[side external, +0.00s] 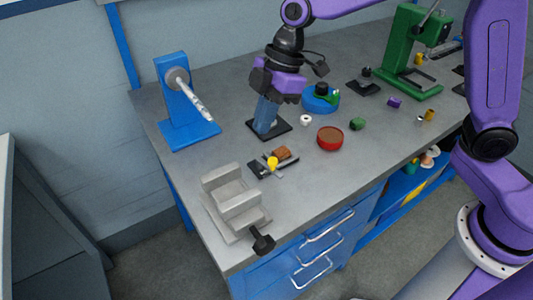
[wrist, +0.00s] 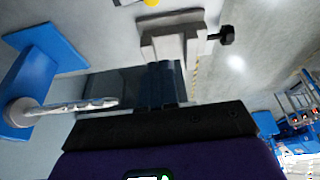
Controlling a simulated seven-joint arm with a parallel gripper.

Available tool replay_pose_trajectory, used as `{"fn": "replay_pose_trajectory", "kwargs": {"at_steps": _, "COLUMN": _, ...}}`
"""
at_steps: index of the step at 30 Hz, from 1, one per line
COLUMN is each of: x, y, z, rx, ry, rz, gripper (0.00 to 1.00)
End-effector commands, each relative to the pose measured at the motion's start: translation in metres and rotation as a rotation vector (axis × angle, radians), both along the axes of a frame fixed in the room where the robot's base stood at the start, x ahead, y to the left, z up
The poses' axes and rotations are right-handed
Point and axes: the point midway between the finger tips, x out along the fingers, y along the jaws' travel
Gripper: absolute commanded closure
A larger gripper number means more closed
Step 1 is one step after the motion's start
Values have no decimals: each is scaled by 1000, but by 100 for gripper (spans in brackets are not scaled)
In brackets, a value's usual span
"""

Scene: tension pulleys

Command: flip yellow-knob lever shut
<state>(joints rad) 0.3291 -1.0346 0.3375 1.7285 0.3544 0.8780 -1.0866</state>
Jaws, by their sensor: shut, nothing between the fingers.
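The yellow knob (side external: 272,163) shows in the side external view on a small lever with a dark base (side external: 259,168), near the vise. A brown piece (side external: 282,152) sits at the lever's far side. In the wrist view only a bit of the yellow knob (wrist: 151,2) shows at the top edge; the rest of the lever is mostly cut off. My gripper (side external: 263,128) points down, behind the lever and apart from it, over a black plate (side external: 284,127). Its blue-grey fingers (wrist: 164,72) are shut and empty. The lever's exact angle is too small to tell.
A grey vise (side external: 236,205) with a black handle stands at the front edge of the bench. A blue stand (side external: 174,105) with a metal rod is at the left. A red bowl (side external: 330,138), a blue disc (side external: 320,101) and small parts lie to the right. A green press (side external: 405,55) stands farther back.

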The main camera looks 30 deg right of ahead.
Motion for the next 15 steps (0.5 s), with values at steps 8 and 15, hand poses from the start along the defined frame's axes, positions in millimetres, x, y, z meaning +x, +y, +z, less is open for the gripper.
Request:
{"fn": "replay_pose_trajectory", "kwargs": {"at_steps": 8, "x": -1, "y": 1, "z": -2, "rx": -1, "ry": 1, "rz": -1, "gripper": 100}}
{"fn": "replay_pose_trajectory", "kwargs": {"at_steps": 15, "x": -2, "y": 10, "z": -30, "rx": -5, "ry": 4, "rz": 0, "gripper": 100}}
